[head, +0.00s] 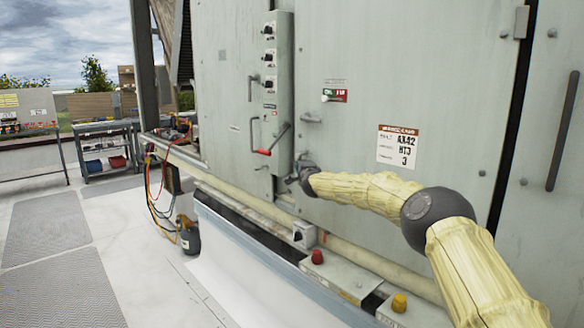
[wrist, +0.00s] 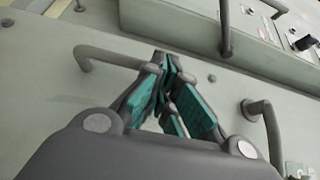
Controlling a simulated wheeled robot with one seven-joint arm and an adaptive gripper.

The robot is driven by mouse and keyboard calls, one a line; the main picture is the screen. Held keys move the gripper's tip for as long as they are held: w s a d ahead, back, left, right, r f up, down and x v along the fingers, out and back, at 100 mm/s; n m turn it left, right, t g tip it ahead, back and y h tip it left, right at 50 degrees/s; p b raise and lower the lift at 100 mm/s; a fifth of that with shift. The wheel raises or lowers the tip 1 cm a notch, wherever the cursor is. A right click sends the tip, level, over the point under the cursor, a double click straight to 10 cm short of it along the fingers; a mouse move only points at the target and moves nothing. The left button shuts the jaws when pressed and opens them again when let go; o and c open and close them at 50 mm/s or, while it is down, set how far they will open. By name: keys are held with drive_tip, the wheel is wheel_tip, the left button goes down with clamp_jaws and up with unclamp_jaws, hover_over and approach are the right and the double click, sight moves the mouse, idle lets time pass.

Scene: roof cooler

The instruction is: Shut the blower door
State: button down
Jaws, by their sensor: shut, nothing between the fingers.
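The blower door seems to be the wide pale grey-green panel (head: 420,80) with the "AX42 HT3 3" label (head: 398,146) in the head view; I cannot tell whether it stands slightly ajar. It carries a small grey latch handle (head: 311,118). My gripper (head: 292,180) is low at the door's left edge, below that handle, and its fingertips are partly hidden. In the wrist view my gripper (wrist: 166,68) has its teal-padded fingers together and empty, in front of the grey panel. A bent grey handle (wrist: 115,58) lies left of the fingers, another (wrist: 268,130) right.
A control strip (head: 270,85) with knobs and a red-tipped lever (head: 264,152) stands just left of the gripper. Below run a pale pipe (head: 355,257) and a ledge with a red button (head: 317,257) and a yellow one (head: 399,302). Open floor (head: 60,285) lies left.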

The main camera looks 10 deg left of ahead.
drive_tip(key=shift+w+a+r, duration=0.1)
drive_tip(key=shift+r, duration=0.05)
drive_tip(key=shift+r, duration=0.2)
idle(0.3)
